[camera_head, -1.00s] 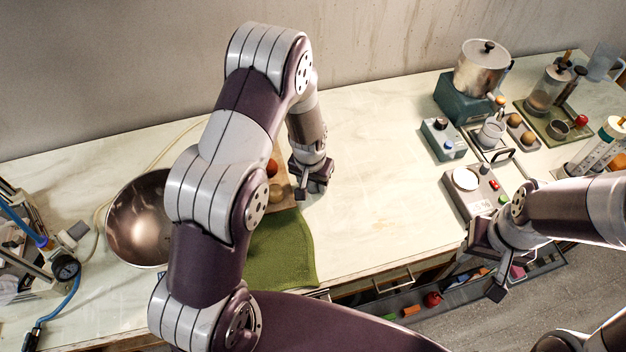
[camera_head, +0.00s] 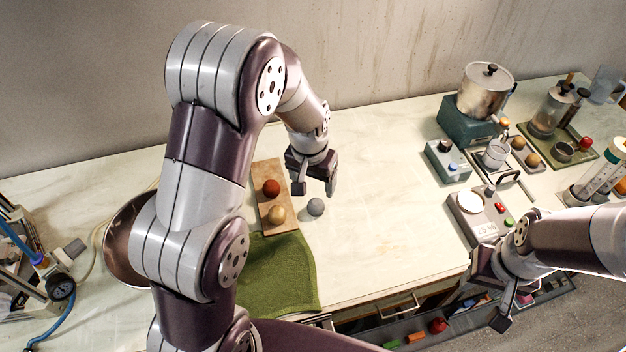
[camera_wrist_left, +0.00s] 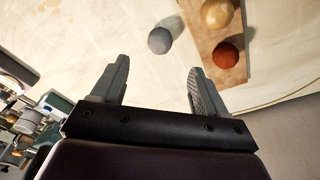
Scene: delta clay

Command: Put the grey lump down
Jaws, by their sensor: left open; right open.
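The grey lump (camera_head: 315,207) is a small ball resting on the pale worktop, just right of a wooden board. It also shows in the left wrist view (camera_wrist_left: 159,41), beyond the fingertips and apart from them. My left gripper (camera_head: 313,188) is open and empty, raised above and behind the lump; its two fingers show spread in the left wrist view (camera_wrist_left: 160,80). My right gripper (camera_head: 490,305) is open and empty, off the worktop's front edge above the drawers.
The wooden board (camera_head: 266,183) carries a red-brown ball (camera_head: 271,187) and a tan ball (camera_head: 277,214). A green cloth (camera_head: 275,275) lies in front. A metal bowl (camera_head: 122,245) is partly behind my left arm. A scale (camera_head: 480,215) and pot (camera_head: 485,90) stand right. The middle worktop is clear.

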